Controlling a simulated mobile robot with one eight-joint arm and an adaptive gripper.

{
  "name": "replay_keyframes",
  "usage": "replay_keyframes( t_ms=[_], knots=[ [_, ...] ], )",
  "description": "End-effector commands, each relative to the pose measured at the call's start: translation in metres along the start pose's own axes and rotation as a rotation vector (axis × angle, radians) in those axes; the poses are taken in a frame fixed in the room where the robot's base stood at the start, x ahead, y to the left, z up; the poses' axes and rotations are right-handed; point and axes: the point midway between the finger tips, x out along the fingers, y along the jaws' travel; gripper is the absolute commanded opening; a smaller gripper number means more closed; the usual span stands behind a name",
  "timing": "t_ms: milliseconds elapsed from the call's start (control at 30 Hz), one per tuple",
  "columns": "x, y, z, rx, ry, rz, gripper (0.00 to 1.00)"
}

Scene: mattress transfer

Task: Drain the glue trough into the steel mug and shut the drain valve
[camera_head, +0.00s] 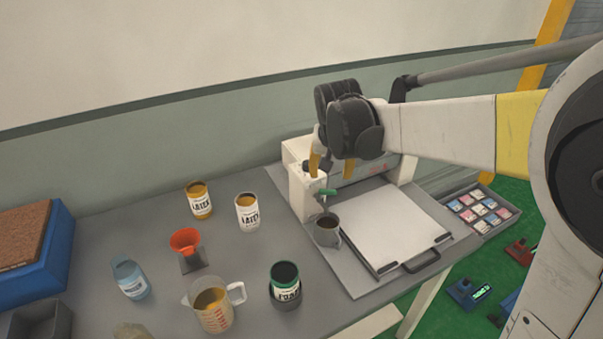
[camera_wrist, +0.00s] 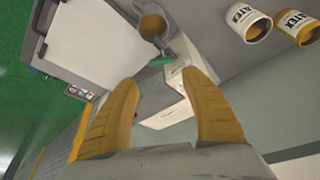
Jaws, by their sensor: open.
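The steel mug (camera_head: 327,236) stands upright on the grey plate under the front of the white glue machine (camera_head: 303,190). Its inside looks brown; it also shows in the wrist view (camera_wrist: 153,37). The green drain valve handle (camera_head: 328,191) is on the machine just above the mug, and it shows in the wrist view (camera_wrist: 161,61) too. My gripper (camera_head: 332,173) is open and empty, its yellow fingers above the machine near the handle. In the wrist view its fingertips (camera_wrist: 160,80) are spread apart, with the handle beyond them. The trough's inside is hidden.
A white flat bed (camera_head: 385,228) with a black handle lies right of the mug.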

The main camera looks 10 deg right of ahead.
Motion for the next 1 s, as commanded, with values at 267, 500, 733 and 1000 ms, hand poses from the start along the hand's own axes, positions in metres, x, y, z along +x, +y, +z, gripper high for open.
replay_keyframes(
  t_ms=[267,500,733,1000],
  knots=[
    [0.036,-0.002,-0.002,0.005,-0.004,0.004,0.54],
    [0.084,-0.001,-0.002,0.004,-0.004,0.004,0.54],
    [0.109,-0.001,-0.002,0.004,-0.004,0.004,0.54],
    [0.112,-0.001,-0.003,0.004,-0.004,0.003,0.54]
  ],
)
